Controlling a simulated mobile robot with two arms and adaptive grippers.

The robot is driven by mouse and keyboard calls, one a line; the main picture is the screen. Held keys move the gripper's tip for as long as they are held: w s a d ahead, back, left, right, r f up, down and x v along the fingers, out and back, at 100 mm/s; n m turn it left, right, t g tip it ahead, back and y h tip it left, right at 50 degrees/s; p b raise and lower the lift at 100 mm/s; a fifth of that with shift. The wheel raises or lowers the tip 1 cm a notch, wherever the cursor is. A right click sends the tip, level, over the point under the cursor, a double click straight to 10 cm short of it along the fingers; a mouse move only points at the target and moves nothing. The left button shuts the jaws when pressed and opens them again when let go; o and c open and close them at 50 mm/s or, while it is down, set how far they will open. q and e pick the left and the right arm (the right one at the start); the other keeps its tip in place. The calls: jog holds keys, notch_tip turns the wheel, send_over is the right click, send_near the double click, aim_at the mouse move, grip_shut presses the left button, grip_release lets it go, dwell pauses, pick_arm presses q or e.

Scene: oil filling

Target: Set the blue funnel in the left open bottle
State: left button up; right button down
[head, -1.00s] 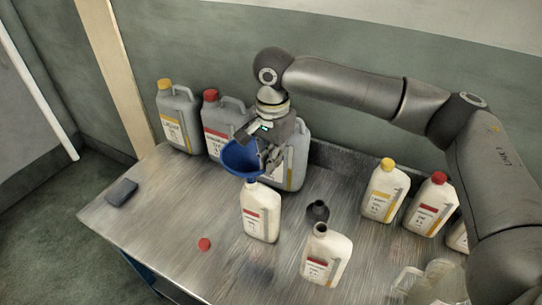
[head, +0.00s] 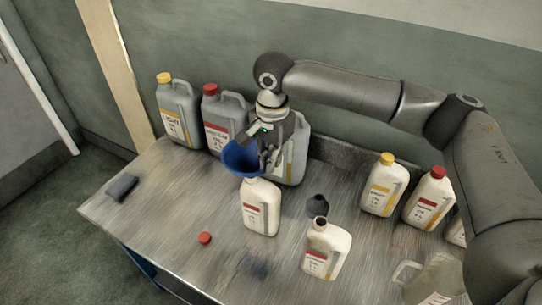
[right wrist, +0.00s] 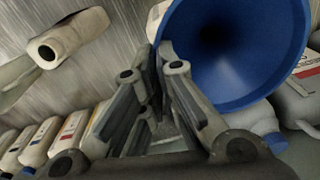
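The blue funnel (head: 240,160) is held tilted by my right gripper (head: 268,158), right over the neck of the left open bottle (head: 262,210). This white bottle with a red label stands upright on the table. The funnel's spout is hidden, so I cannot tell whether it is inside the neck. In the right wrist view the funnel (right wrist: 235,45) fills the upper right, and the fingertips (right wrist: 160,52) are nearly together at its rim. The right open bottle (head: 326,250) stands to the right, with its dark mouth uncovered. My left gripper is not in view.
Large grey jugs (head: 180,115) stand along the back behind the funnel. Capped white bottles (head: 384,187) stand at right. A black object (head: 318,206) is behind the right open bottle. A red cap (head: 205,238), a dark block (head: 122,188) and a clear jug (head: 435,280) are on the metal table (head: 165,215).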

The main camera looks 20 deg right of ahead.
jog(key=c, duration=1.6)
grip_release()
jog(key=shift+o, duration=0.2)
notch_tip(320, 180, up, 12)
jog(key=shift+s, duration=0.15)
